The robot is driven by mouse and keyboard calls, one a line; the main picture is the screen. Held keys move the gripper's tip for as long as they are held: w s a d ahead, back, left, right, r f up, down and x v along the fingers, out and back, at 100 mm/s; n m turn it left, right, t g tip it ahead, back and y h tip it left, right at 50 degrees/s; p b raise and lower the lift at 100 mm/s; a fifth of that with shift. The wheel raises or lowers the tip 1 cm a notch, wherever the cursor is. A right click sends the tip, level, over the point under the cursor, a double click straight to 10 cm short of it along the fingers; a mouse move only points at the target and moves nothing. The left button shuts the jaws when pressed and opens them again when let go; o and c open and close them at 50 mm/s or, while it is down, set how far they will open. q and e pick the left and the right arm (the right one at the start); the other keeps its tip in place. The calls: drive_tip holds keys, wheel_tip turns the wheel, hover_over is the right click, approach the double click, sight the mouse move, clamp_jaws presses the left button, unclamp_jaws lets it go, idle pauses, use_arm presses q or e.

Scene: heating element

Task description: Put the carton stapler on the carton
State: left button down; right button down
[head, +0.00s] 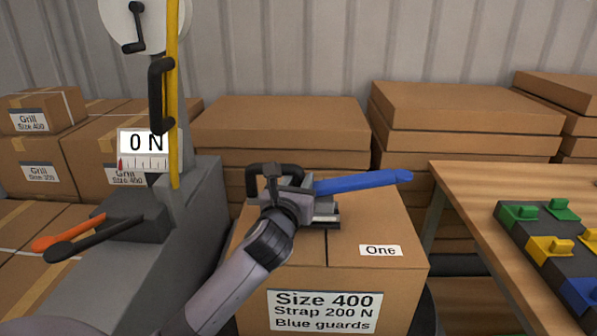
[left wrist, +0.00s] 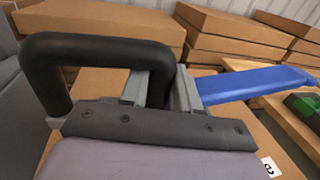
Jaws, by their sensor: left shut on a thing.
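The carton stapler has a blue lever (head: 362,183) and a black loop handle (head: 262,171). In the left wrist view its black handle (left wrist: 95,50) and blue lever (left wrist: 255,84) show close up. My left gripper (head: 287,192) is shut on the stapler; its fingers (left wrist: 160,92) are partly hidden by the wrist plate. The stapler is over the top of the carton (head: 380,224), which is labelled "One" and "Size 400". Its dark base appears at or just above the carton top; I cannot tell whether it touches. My right gripper is not in view.
A grey strapping machine (head: 195,215) with a yellow strap (head: 173,90) and a "0 N" gauge stands left of the carton. A wooden table (head: 470,190) with green, yellow and blue guards is at right. Stacked cartons (head: 280,125) stand behind.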

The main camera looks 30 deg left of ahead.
use_arm(q)
drive_tip(key=shift+f, duration=0.3)
drive_tip(key=shift+f, duration=0.1)
drive_tip(key=c, duration=0.8)
unclamp_jaws()
drive_tip(key=shift+f, duration=0.2)
drive_tip(key=shift+s+r, duration=0.1)
drive_tip(key=shift+s, duration=0.05)
drive_tip(key=v, duration=1.2)
